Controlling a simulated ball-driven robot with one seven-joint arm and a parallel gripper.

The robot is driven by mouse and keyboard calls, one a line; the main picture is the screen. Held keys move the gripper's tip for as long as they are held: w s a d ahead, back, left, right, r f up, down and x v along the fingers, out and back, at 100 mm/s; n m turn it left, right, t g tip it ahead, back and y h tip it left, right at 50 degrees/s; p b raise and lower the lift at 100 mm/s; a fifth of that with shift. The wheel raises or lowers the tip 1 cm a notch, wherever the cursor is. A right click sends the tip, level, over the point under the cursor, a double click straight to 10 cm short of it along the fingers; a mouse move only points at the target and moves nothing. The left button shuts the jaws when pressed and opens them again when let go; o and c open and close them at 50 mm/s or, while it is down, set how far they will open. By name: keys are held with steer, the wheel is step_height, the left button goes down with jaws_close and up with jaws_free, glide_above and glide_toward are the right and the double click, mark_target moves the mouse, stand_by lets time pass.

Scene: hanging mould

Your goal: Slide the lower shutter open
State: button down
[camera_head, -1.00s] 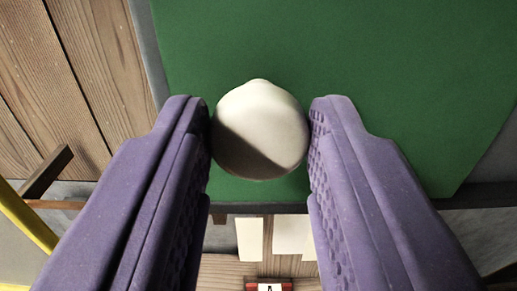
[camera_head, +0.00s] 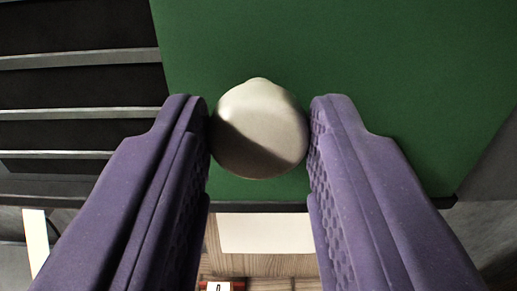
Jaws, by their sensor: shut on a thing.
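A green shutter panel (camera_head: 400,80) fills the upper middle and right of the view. A rounded cream-white knob (camera_head: 260,130) stands out from its face. My gripper (camera_head: 260,135) has one purple finger on each side of the knob and is shut on it, with the textured pads touching its sides. Left of the panel's left edge, a dark opening (camera_head: 80,90) with several grey horizontal bars shows.
A dark rail (camera_head: 250,207) runs along the panel's lower edge. Below it are a white sheet (camera_head: 265,233), a wooden surface (camera_head: 275,264) and a small red object (camera_head: 235,285), partly cut off. A pale strip (camera_head: 35,245) stands at lower left.

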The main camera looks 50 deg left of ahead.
steer(key=shift+w+d+r, duration=0.1)
steer(key=shift+d, duration=0.05)
steer(key=c, duration=0.8)
jaws_free()
steer(key=shift+w, duration=0.1)
steer(key=shift+o, duration=0.2)
steer(key=shift+w+d, duration=0.1)
steer(key=shift+d, duration=0.05)
steer(key=b+v, duration=0.2)
steer(key=v, duration=0.5)
steer(key=shift+s+d, duration=0.25)
steer(key=shift+s, duration=0.05)
